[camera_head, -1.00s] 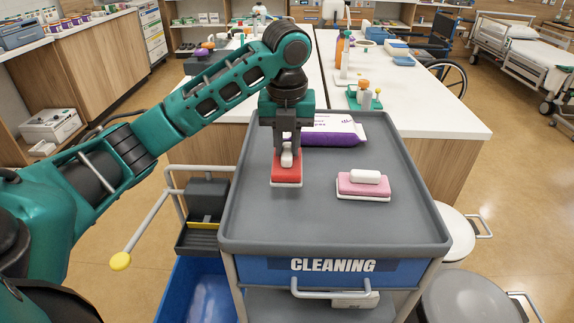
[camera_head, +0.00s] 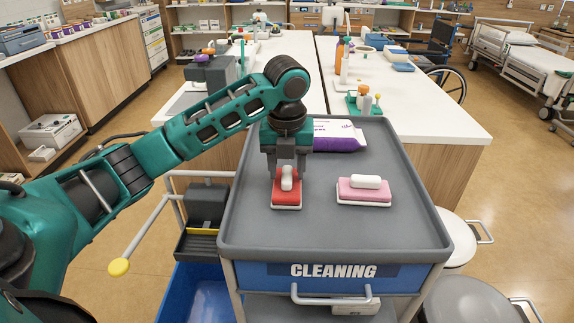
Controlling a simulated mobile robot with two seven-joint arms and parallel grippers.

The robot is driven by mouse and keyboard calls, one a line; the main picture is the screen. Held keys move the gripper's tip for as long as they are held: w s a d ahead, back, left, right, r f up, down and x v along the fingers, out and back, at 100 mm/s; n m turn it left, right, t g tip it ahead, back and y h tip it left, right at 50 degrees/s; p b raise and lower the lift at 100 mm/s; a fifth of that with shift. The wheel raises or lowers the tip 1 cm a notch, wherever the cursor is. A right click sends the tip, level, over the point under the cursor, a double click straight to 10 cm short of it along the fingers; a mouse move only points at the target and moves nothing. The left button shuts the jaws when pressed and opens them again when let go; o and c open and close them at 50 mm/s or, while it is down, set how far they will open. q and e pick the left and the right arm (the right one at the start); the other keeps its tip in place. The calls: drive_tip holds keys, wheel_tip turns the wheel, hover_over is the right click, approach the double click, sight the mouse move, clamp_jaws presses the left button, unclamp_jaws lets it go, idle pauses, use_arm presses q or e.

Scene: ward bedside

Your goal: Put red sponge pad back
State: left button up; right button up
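The red sponge pad (camera_head: 286,200), with a white grip (camera_head: 287,178) on top and a pale underside, lies flat on the grey top of the cleaning cart (camera_head: 330,235). My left gripper (camera_head: 288,175) is directly above it, pointing down. Its fingers are spread apart on both sides of the white grip, with gaps showing, so it looks open. A pink sponge pad (camera_head: 364,196) with a similar white grip lies to the right on the same top, apart from the red one. My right gripper is out of view.
A white and purple packet (camera_head: 338,136) lies at the back of the cart top. A blue bin (camera_head: 195,295) and a yellow-tipped handle (camera_head: 119,266) are at the cart's left side. The front of the cart top is clear. Stools stand at right.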

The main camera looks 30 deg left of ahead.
sight(287, 176)
use_arm(q)
drive_tip(key=shift+r, duration=0.4)
wheel_tip(287, 176, up, 12)
drive_tip(key=s+p, duration=0.1)
drive_tip(key=p, duration=0.2)
drive_tip(key=shift+d+f+p, duration=0.25)
drive_tip(key=shift+d+p, duration=0.05)
drive_tip(key=shift+d, duration=0.1)
drive_tip(key=shift+s, duration=0.1)
